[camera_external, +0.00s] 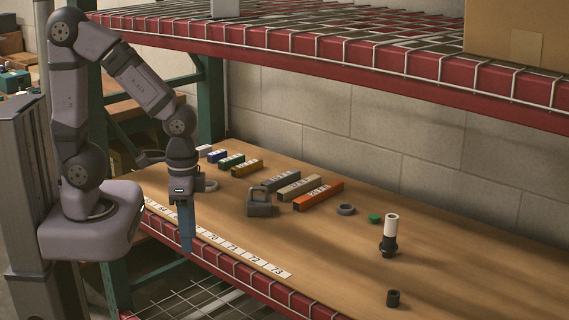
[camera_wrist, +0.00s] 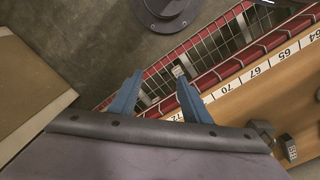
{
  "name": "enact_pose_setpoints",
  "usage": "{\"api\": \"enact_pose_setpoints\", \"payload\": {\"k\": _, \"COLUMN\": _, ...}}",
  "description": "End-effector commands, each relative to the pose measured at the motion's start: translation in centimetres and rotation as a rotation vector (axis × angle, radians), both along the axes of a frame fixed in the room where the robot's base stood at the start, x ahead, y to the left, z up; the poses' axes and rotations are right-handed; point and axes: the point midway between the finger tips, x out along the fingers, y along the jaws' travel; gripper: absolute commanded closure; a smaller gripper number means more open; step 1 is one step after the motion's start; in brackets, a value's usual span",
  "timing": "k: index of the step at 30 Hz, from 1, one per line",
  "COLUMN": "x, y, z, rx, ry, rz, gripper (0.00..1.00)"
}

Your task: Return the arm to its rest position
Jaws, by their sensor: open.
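My gripper (camera_external: 187,240) points straight down at the front edge of the wooden shelf, beside the number strip. In the wrist view its two blue fingers (camera_wrist: 160,95) are spread apart with nothing between them. A lamp (camera_external: 389,236) with a white upper part and a dark base stands upright on the right of the shelf, well away from my gripper.
A dark cylinder (camera_external: 393,298), a grey ring (camera_external: 346,210) and a green cap (camera_external: 375,218) lie on the shelf. A grey padlock-shaped weight (camera_external: 260,203) and several coloured bars (camera_external: 318,196) stand behind. A red-edged upper shelf (camera_external: 330,72) overhangs the back.

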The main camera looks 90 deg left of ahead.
Motion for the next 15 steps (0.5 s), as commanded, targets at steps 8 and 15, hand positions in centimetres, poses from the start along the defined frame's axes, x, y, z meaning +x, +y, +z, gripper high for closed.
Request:
{"api": "enact_pose_setpoints", "payload": {"k": 8, "x": 0.0, "y": 0.0, "z": 8.5, "rx": 0.000, "ry": -0.001, "rz": 0.002, "gripper": 0.56}}
{"api": "enact_pose_setpoints", "payload": {"k": 15, "x": 0.0, "y": 0.0, "z": 11.4, "rx": 0.000, "ry": 0.000, "rz": 0.003, "gripper": 0.56}}
